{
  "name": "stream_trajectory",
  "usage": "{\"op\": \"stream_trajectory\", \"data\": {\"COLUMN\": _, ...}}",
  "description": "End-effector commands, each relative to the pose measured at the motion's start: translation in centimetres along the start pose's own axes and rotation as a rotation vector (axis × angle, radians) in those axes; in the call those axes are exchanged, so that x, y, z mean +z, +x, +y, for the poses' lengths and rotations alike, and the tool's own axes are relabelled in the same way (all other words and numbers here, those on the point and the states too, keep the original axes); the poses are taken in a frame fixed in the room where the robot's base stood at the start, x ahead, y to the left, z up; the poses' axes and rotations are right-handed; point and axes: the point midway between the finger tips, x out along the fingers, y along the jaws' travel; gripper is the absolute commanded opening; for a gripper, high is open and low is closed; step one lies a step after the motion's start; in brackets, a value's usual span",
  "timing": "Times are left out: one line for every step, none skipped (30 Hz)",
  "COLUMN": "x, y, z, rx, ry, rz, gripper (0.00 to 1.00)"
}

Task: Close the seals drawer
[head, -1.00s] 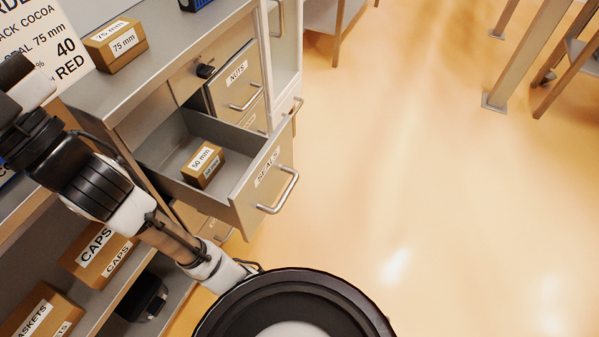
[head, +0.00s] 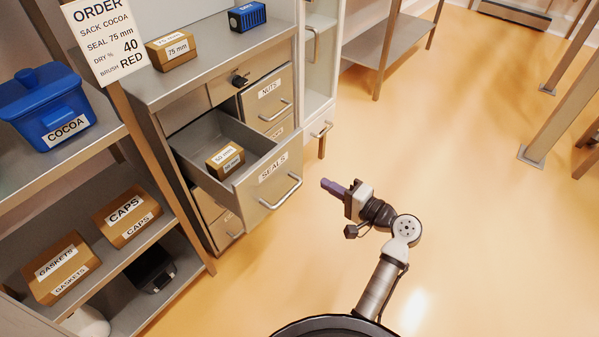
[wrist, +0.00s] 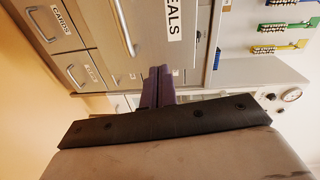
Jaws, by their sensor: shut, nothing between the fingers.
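The seals drawer (head: 266,188) is pulled out from the grey cabinet, its front labelled SEALS with a bar handle. A brown box marked 50 mm (head: 225,160) lies inside it. My gripper (head: 326,184) is shut and empty, to the right of the drawer front and apart from its handle, with its fingers pointing toward it. In the wrist view the purple fingers (wrist: 158,80) are together, and the SEALS front (wrist: 160,22) with its handle shows just beyond them.
A nuts drawer (head: 268,98) sits above and behind the seals drawer. On the cabinet top are a 75 mm box (head: 172,51) and a blue box (head: 247,17). A shelf at left holds a cocoa bin (head: 45,108).

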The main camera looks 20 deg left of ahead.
Motion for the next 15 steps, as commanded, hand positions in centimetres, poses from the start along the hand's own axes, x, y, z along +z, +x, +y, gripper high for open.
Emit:
{"op": "stream_trajectory", "data": {"x": 0.4, "y": -1.2, "z": 0.6, "rx": -0.022, "ry": 0.043, "rz": -0.014, "gripper": 0.0}}
{"op": "stream_trajectory", "data": {"x": 0.7, "y": -1.7, "z": 0.8, "rx": -0.035, "ry": 0.063, "rz": -0.025, "gripper": 0.0}}
{"op": "stream_trajectory", "data": {"x": 0.9, "y": -2.1, "z": 0.9, "rx": -0.05, "ry": 0.08, "rz": -0.034, "gripper": 0.0}}
{"op": "stream_trajectory", "data": {"x": 1.0, "y": -2.4, "z": 1.0, "rx": -0.057, "ry": 0.089, "rz": -0.04, "gripper": 0.0}}
{"op": "stream_trajectory", "data": {"x": 1.1, "y": -2.5, "z": 1.0, "rx": -0.063, "ry": 0.095, "rz": -0.044, "gripper": 0.0}}
{"op": "stream_trajectory", "data": {"x": 1.2, "y": -2.5, "z": 1.0, "rx": -0.067, "ry": 0.1, "rz": -0.048, "gripper": 0.0}}
{"op": "stream_trajectory", "data": {"x": 1.2, "y": -2.3, "z": 1.0, "rx": -0.069, "ry": 0.102, "rz": -0.049, "gripper": 0.0}}
{"op": "stream_trajectory", "data": {"x": 1.3, "y": -2.1, "z": 0.9, "rx": -0.069, "ry": 0.102, "rz": -0.05, "gripper": 0.0}}
{"op": "stream_trajectory", "data": {"x": 1.3, "y": -1.6, "z": 0.9, "rx": -0.07, "ry": 0.102, "rz": -0.051, "gripper": 0.0}}
{"op": "stream_trajectory", "data": {"x": 1.3, "y": -1.2, "z": 0.8, "rx": -0.07, "ry": 0.102, "rz": -0.051, "gripper": 0.0}}
{"op": "stream_trajectory", "data": {"x": 1.4, "y": -0.7, "z": 0.8, "rx": -0.069, "ry": 0.102, "rz": -0.052, "gripper": 0.0}}
{"op": "stream_trajectory", "data": {"x": 1.4, "y": 0.1, "z": 0.7, "rx": -0.069, "ry": 0.102, "rz": -0.051, "gripper": 0.0}}
{"op": "stream_trajectory", "data": {"x": 1.4, "y": 0.7, "z": 0.6, "rx": -0.068, "ry": 0.101, "rz": -0.052, "gripper": 0.0}}
{"op": "stream_trajectory", "data": {"x": 1.4, "y": 1.3, "z": 0.6, "rx": -0.068, "ry": 0.101, "rz": -0.051, "gripper": 0.0}}
{"op": "stream_trajectory", "data": {"x": 1.5, "y": 2.2, "z": 0.5, "rx": -0.068, "ry": 0.1, "rz": -0.053, "gripper": 0.0}}
